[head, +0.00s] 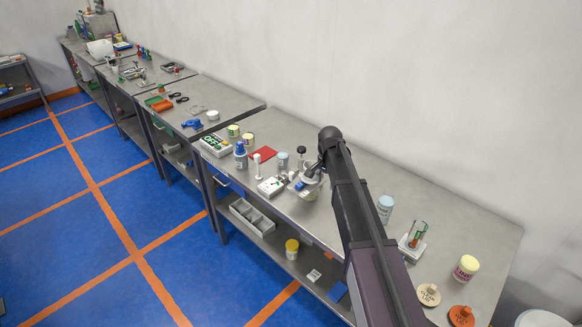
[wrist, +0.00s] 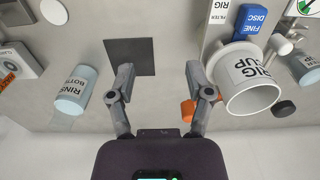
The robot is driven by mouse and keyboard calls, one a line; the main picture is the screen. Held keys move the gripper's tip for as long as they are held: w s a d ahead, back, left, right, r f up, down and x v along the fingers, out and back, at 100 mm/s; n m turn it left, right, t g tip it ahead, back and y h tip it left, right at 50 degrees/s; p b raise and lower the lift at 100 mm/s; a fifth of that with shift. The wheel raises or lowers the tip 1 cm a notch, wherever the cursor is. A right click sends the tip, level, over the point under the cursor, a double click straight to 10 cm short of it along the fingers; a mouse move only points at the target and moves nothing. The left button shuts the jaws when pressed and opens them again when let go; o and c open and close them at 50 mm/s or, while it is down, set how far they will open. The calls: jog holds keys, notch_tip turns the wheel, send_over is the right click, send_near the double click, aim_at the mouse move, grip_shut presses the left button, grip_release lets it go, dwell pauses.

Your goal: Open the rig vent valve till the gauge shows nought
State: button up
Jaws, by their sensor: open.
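The rig stands on the bench beneath my arm in the head view. The gripper is open and empty, over a dark square (wrist: 130,57) on the bench. A label reading FILTER RIG (wrist: 216,22) and a blue block marked FINE DISC (wrist: 257,22) are beyond the cup. An orange part (wrist: 187,110) shows partly behind the right finger; I cannot tell whether it is the vent valve. A dial with green (wrist: 309,6) is cut off at the top right corner; its reading is unclear.
Blue floor (head: 80,215) lies open left.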

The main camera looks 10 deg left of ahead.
aim_at(291, 173)
jog(key=w+a+r+m+p, duration=0.1)
jog(key=w+a+r+m, duration=0.1)
jog(key=w+a, duration=0.5)
jog(key=w+a+r+m+p, duration=0.2)
jog(key=w+a, duration=0.4)
jog(key=w, duration=0.1)
jog(key=shift+w+a+m, duration=0.35)
jog(key=shift+a+m, duration=0.05)
jog(key=shift+f, duration=0.15)
notch_tip(291, 173, down, 14)
jog(key=b, duration=1.4)
jog(key=shift+r, duration=0.25)
grip_shut()
